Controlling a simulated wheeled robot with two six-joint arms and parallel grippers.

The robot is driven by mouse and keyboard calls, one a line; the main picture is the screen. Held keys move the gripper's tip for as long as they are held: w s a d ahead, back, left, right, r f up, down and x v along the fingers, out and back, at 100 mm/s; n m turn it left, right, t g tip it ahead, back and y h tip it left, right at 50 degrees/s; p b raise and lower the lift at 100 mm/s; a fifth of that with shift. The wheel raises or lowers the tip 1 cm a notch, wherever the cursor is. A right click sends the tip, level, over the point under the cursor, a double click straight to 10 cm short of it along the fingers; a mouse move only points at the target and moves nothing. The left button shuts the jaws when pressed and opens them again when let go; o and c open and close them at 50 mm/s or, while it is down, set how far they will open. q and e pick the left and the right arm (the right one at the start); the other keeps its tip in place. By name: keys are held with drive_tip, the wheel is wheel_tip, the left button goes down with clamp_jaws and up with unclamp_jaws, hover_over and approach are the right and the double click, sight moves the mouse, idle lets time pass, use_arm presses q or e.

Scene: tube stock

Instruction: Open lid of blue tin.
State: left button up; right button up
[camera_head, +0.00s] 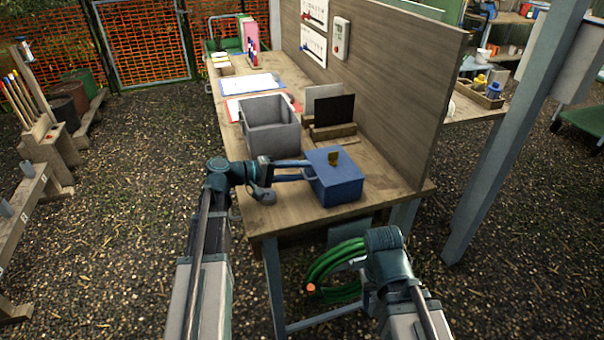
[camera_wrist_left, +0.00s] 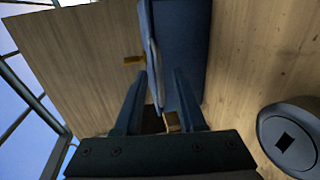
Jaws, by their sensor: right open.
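The blue tin (camera_head: 336,187) stands on the near end of the wooden bench, upright, with its lid (camera_head: 316,159) on and a small brass-coloured knob (camera_head: 333,159) on top. In the left wrist view the tin (camera_wrist_left: 184,40) appears turned on its side, with the knob (camera_wrist_left: 134,60) to its left. My left gripper (camera_head: 306,170) reaches the tin's left side. Its fingers (camera_wrist_left: 160,76) are apart near the lid's edge; I cannot make out contact. My right gripper is low in front of the bench, its fingers mostly hidden by its own wrist (camera_head: 385,240).
A grey open bin (camera_head: 270,140) stands behind the tin, beside a wooden holder (camera_head: 333,131) with a dark panel. A tall wooden board (camera_head: 385,95) closes the bench's right side. A green hose (camera_head: 335,265) hangs below. Bare bench top lies around the tin.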

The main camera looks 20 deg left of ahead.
use_arm(q)
drive_tip(key=shift+w+d+f, duration=0.1)
drive_tip(key=shift+w+d, duration=0.1)
drive_tip(key=shift+d, duration=0.1)
clamp_jaws()
drive_tip(key=shift+s, duration=0.15)
idle(1.2)
